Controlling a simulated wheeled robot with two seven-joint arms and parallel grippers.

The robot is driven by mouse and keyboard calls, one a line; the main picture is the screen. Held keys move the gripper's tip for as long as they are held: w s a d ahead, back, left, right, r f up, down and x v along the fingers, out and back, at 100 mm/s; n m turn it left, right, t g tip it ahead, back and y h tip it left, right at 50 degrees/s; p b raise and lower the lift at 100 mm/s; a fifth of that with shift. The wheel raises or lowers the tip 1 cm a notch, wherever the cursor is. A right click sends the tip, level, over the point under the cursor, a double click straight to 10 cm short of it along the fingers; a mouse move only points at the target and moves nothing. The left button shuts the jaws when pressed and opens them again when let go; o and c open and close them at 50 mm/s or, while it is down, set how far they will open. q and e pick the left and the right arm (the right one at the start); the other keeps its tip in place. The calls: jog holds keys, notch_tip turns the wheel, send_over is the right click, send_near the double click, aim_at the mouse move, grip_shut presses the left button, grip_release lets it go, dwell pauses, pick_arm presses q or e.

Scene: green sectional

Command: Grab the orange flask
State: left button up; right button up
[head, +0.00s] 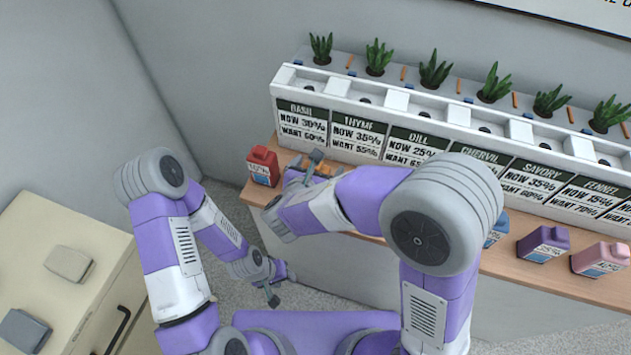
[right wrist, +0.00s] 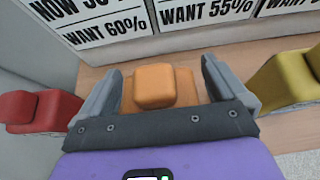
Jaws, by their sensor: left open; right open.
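The orange flask (right wrist: 155,85) stands on the wooden ledge and shows in the right wrist view between my right gripper's two spread fingers. Gaps appear on both sides of its cap; its lower body is partly hidden by the gripper. In the head view only orange bits of the flask (head: 325,169) show behind my right gripper (head: 308,168). My right gripper is open around or just before the flask; I cannot tell how deep. My left gripper (head: 273,286) is open and empty, low in front of the ledge.
A red flask (head: 263,165) stands left of the orange one, and a yellow flask (right wrist: 289,80) right of it. Purple (head: 543,244) and pink (head: 601,259) flasks stand farther right. A white planter with labels (head: 420,118) runs behind the ledge. A cream cabinet (head: 70,225) is at left.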

jog(key=c, duration=1.2)
